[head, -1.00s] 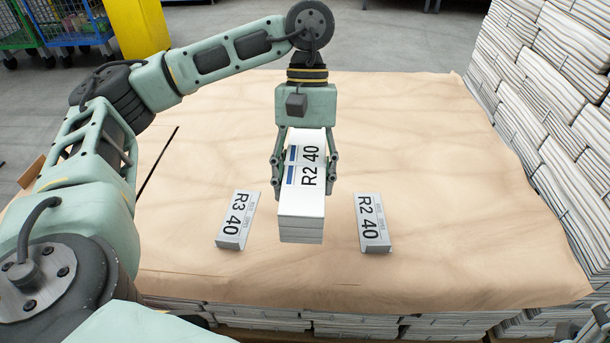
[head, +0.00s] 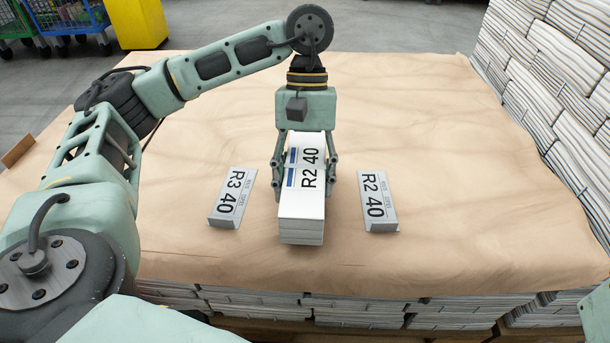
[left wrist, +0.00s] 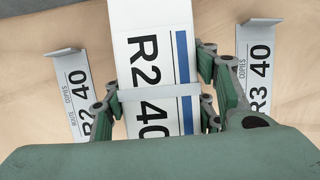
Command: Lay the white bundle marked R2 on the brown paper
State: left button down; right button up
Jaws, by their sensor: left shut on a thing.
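The white bundle marked R2 40 (head: 302,210) has a blue stripe and hangs in my left gripper (head: 304,165), whose fingers are shut on its two sides. In the left wrist view the bundle (left wrist: 148,30) sits between the fingers, with a pale band around it. The brown paper (head: 420,120) covers the stack below. The bundle is above the paper, between two signs; I cannot tell whether its underside touches the paper. My right gripper is not in view.
An R3 40 sign (head: 232,198) stands left of the bundle and an R2 40 sign (head: 377,200) right of it. Tall stacks of newspapers (head: 555,110) rise along the right edge. The paper behind the signs is clear. A yellow bin (head: 138,22) stands far back left.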

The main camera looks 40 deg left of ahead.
pick_arm(q)
jog(key=shift+f+b, duration=0.4)
jog(key=shift+f, duration=0.15)
dwell(0.4)
jog(key=shift+f, duration=0.2)
jog(key=shift+f, duration=0.1)
jog(key=c, duration=0.9)
grip_release()
jog(key=shift+o, duration=1.3)
jog(key=v, duration=1.2)
jog(key=shift+s, duration=0.15)
